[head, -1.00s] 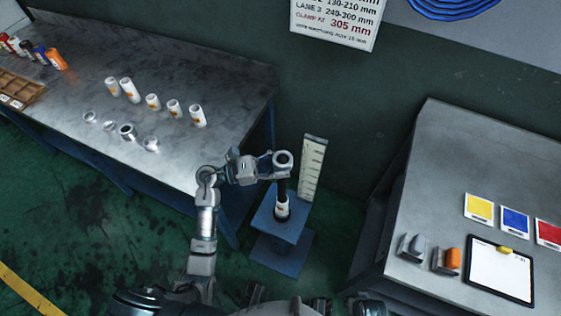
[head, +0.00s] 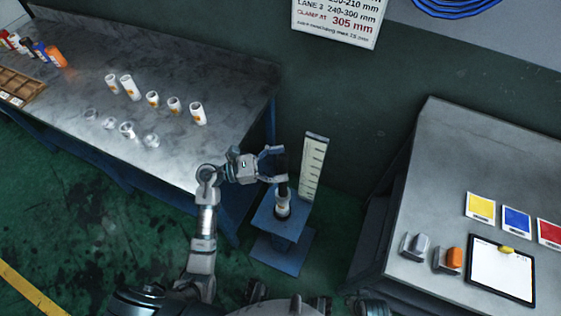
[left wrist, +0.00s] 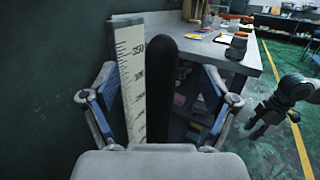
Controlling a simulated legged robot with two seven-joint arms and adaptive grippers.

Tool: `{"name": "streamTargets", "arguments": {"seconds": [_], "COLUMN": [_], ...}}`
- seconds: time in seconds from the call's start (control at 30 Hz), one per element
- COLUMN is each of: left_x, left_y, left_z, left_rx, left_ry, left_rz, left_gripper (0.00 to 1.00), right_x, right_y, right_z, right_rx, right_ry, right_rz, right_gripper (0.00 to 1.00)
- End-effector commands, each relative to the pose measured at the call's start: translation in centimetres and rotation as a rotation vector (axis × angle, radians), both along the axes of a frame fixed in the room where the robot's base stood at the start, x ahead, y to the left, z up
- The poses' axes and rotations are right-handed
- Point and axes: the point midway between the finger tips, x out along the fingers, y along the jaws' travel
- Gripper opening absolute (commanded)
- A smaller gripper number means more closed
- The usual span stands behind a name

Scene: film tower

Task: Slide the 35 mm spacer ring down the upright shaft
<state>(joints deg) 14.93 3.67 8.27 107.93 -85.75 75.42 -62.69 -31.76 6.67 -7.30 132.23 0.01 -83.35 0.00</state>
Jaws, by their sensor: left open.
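The black upright shaft (head: 281,164) stands on a blue stand (head: 279,250) and shows in the left wrist view (left wrist: 173,85). My left gripper (head: 274,164) is open, its fingers on either side of the upper shaft, with no ring between them. In the left wrist view the fingers (left wrist: 157,95) are spread around the shaft. A grey ring (head: 282,193), which looks like the spacer ring, sits low around the shaft, above a white sleeve (head: 282,209) with an orange mark. Whether it touches the sleeve is too small to tell.
A scale plate (head: 313,167) stands close behind the shaft. The left bench (head: 200,75) holds several white sleeves and metal rings. The right bench (head: 455,150) holds colour cards and a clipboard (head: 502,272). A grey arm (left wrist: 285,95), seemingly mine, shows at right.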

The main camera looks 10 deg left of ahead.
Motion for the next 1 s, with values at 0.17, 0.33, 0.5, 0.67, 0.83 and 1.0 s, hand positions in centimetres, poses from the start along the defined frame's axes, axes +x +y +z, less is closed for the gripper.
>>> {"name": "streamTargets", "arguments": {"seconds": [0.17,0.33,0.5,0.67,0.83,1.0], "left_x": [-0.6,-1.8,-3.0,-3.6,-3.9,-3.9], "left_y": [1.7,5.2,8.5,10.5,11.1,11.1], "left_z": [-0.4,-1.0,-1.5,-1.9,-1.9,-1.9], "left_rx": [0.003,0.005,0.004,0.001,0.001,0.0], "left_ry": [0.003,0.004,0.004,0.003,0.001,0.0], "left_rz": [0.002,0.002,0.002,0.002,0.0,0.0], "left_gripper": [0.86,0.86,0.86,0.86,0.86,0.86], "right_x": [-0.1,0.0,0.0,0.0,0.0,0.0], "right_y": [0.0,0.0,0.0,0.0,0.0,0.0], "right_z": [0.1,0.1,0.1,0.1,0.1,0.1], "right_rx": [0.0,0.0,0.0,0.0,0.0,0.0], "right_ry": [-0.001,-0.002,-0.002,-0.002,-0.002,-0.002], "right_rz": [0.0,0.0,0.0,0.0,0.0,0.0], "right_gripper": [0.4,0.4,0.4,0.4,0.4,0.4]}}
